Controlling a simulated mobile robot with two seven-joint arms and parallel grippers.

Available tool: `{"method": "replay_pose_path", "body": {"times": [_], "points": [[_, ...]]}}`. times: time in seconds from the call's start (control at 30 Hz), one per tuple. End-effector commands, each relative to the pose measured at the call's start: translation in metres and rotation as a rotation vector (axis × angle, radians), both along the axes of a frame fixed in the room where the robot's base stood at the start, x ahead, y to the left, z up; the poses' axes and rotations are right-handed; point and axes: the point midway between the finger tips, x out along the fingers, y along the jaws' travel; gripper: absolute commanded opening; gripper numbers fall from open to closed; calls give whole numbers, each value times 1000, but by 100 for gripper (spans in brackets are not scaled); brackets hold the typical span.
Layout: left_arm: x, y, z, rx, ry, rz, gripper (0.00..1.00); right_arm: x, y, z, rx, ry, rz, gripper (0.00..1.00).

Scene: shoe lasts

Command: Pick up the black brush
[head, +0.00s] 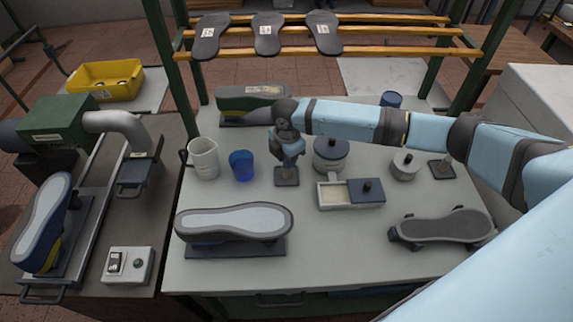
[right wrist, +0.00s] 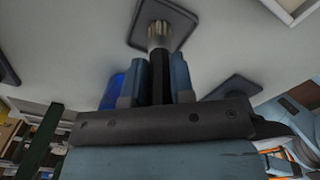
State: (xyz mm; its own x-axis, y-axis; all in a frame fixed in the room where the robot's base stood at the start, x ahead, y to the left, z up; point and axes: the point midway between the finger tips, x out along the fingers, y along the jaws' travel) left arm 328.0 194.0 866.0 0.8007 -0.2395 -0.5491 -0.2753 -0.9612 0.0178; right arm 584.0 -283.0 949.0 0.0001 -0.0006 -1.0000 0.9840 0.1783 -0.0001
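The black brush (right wrist: 159,75) shows in the right wrist view, with its black handle between the two fingers of my right gripper (right wrist: 160,80) and its pale bristle end pointing away toward a dark square plate (right wrist: 180,24). The fingers lie close along both sides of the handle, with no clear gap. In the head view my right gripper (head: 289,158) points down just above the same plate (head: 287,181) and hides most of the brush. Whether the brush end touches the plate cannot be told. My left gripper is not in view.
A blue cup (head: 241,166) and white jug (head: 203,158) stand left of the gripper. A dark-lidded pot (head: 330,155) and divided box (head: 335,195) stand right. A shoe last (head: 235,222) lies in front. The table's front middle is clear.

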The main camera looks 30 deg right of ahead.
Motion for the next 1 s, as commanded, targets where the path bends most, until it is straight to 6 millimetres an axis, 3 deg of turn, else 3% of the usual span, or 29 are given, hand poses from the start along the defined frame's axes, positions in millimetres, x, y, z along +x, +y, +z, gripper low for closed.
{"method": "replay_pose_path", "body": {"times": [0.03,0.1,0.57,0.77,1.0], "points": [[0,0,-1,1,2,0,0,0,0,0,0,0,0,9],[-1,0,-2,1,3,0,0,0,0,0,0,0,0,0],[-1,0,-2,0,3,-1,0,1,0,12,1,-2,0,0],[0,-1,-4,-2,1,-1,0,1,0,45,1,-5,0,0],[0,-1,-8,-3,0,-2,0,1,0,107,1,-4,1,0]]}}
